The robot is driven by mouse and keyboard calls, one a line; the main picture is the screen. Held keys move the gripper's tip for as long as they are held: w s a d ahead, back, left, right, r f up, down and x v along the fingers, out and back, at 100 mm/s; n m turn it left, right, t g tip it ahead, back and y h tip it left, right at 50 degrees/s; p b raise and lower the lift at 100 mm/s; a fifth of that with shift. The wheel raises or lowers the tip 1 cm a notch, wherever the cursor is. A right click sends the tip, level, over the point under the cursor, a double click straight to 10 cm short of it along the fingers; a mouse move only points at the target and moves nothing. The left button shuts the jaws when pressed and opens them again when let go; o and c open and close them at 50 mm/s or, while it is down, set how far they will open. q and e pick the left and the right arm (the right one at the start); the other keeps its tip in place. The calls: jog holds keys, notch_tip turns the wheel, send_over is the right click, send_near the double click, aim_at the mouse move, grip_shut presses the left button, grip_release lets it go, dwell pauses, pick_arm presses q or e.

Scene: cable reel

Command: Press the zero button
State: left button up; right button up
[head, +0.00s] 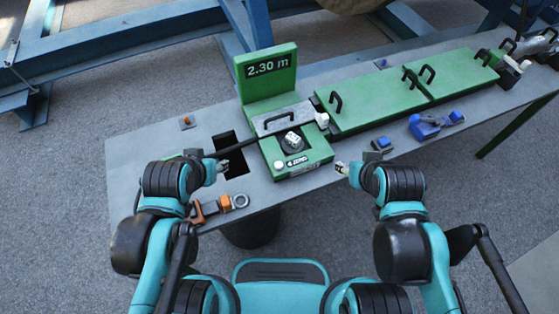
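The green measuring unit (317,157) sits on the grey bench. Its upright display (268,66) reads 2.30 m. On its front face is a label (297,162) that seems to read ZERO, with a small round whitish button (279,165) at its left end. My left gripper (222,166) is left of the unit, beside the dark opening and apart from the button. My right gripper (341,168) is just right of the unit's front corner, also apart from the button. Both fingertips are too small to tell open from shut.
A black cable (238,146) runs from the unit toward the dark bench opening (229,150). An orange-handled tool (209,208) and a grey ring (240,201) lie at the front edge. Blue tools (426,126) lie at right. Long green covers (367,100) with black handles extend right.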

dwell(0.3)
pick_arm(q)
jog(key=shift+w+d+r, duration=0.1)
jog(key=c, duration=0.9)
jog(key=w+d+r+m+g+p, duration=0.1)
jog(key=w+d+m, duration=0.1)
jog(key=w+d+r+m+g+p, duration=0.1)
jog(key=w+d+m+p, duration=0.1)
jog(key=w+d+r+m+g+p, duration=0.1)
jog(key=w+d+m, duration=0.1)
jog(key=shift+d+h, duration=0.3)
jog(key=shift+d, duration=0.1)
grip_shut()
jog(key=w+d+f+m+g+p, duration=0.3)
jog(key=w+d+m+g+p, duration=0.1)
jog(key=d+m, duration=0.3)
jog(key=shift+w+d+f, duration=0.15)
jog(key=shift+d+f, duration=0.1)
jog(key=shift+d, duration=1.05)
